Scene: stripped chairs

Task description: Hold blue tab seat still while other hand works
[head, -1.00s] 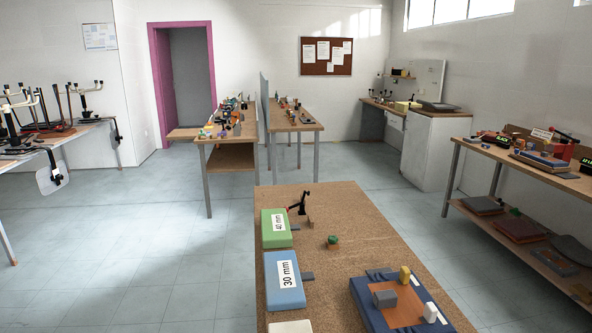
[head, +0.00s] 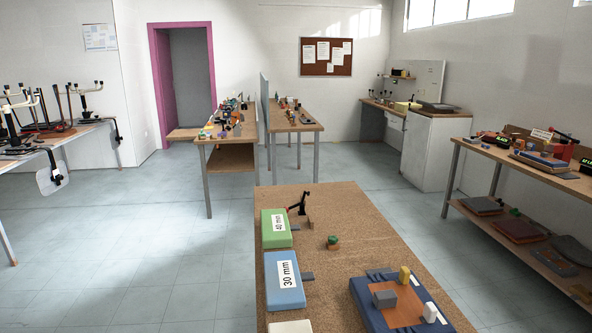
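A dark blue seat pad (head: 362,303) lies flat on the cork-topped bench (head: 340,260) at the bottom right. An orange-brown square patch (head: 403,314) covers its middle, with a grey block (head: 385,299) on it. A yellow piece (head: 404,274) and a white piece (head: 430,312) stand near its right side. A lighter blue block marked 30 mm (head: 284,293), with a dark tab (head: 307,276) at its right, lies at the bench's left edge. I cannot tell for sure which is the blue tab seat. Neither of my grippers is in view.
A green block marked 40 mm (head: 275,234), a cream block (head: 290,327), a dark clamp-like tool (head: 302,203) and a small green-topped piece (head: 333,242) are also on the bench. Its middle is mostly clear. A loaded shelf bench (head: 520,165) stands at the right.

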